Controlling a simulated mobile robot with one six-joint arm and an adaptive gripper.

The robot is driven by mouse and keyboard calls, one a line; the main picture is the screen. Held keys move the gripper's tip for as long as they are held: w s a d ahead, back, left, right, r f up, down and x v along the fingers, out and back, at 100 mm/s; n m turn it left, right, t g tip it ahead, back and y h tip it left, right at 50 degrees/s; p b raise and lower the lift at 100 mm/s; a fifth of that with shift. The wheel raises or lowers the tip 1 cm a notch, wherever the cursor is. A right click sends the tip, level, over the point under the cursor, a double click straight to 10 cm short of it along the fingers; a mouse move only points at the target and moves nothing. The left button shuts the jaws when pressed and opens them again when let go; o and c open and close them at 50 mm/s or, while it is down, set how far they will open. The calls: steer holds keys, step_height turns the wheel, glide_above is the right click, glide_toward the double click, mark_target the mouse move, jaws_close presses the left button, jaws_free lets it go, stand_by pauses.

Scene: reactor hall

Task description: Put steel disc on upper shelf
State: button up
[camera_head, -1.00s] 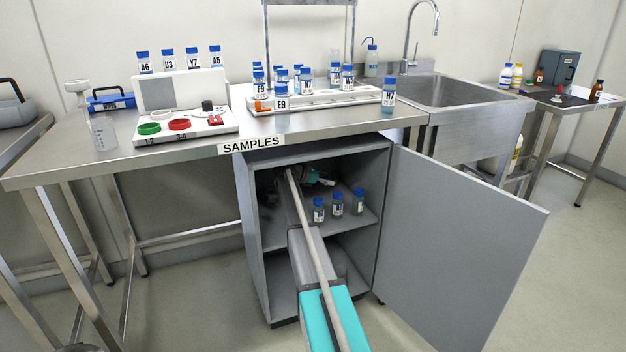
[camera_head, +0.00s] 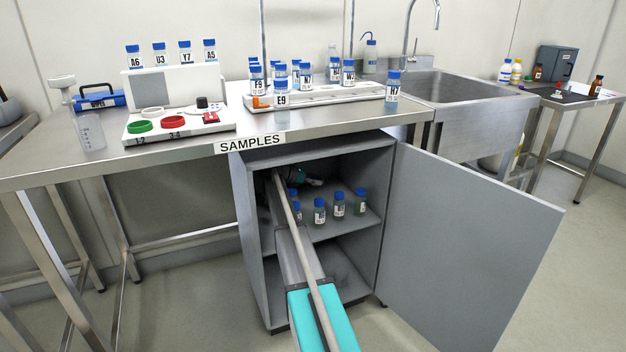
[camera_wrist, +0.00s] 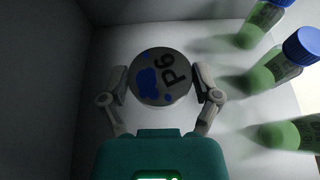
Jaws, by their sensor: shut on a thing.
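The steel disc (camera_wrist: 160,62) is a round grey piece marked "P6" with blue blotches, in the upper middle of the wrist view. My gripper (camera_wrist: 162,84) is shut on it, one finger at each side. I cannot tell whether the disc touches the shelf beneath. In the head view my arm reaches into the open cabinet (camera_head: 250,230), above the upper shelf (camera_head: 348,228). The disc cannot be made out there. The pale shelf surface also shows in the wrist view (camera_wrist: 225,140).
Several blue-capped bottles (camera_head: 339,205) stand on the shelf, close to the right of my gripper in the wrist view (camera_wrist: 290,55). The cabinet's left wall (camera_wrist: 45,70) is near on the other side. The open door (camera_head: 465,245) swings out to the right.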

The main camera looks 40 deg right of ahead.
mark_target(314, 197)
steer(key=shift+f, duration=0.1)
step_height(314, 197, down, 7)
steer(key=b, duration=0.6)
steer(key=shift+r+b, duration=0.2)
steer(key=shift+b, duration=0.2)
steer(key=shift+f+b, duration=0.35)
stand_by(0.6)
steer(key=shift+s+a+f+b, duration=0.15)
steer(key=shift+f+b, duration=0.2)
steer(key=shift+b, duration=0.4)
stand_by(0.4)
steer(key=o, duration=1.1)
steer(key=shift+o, duration=0.2)
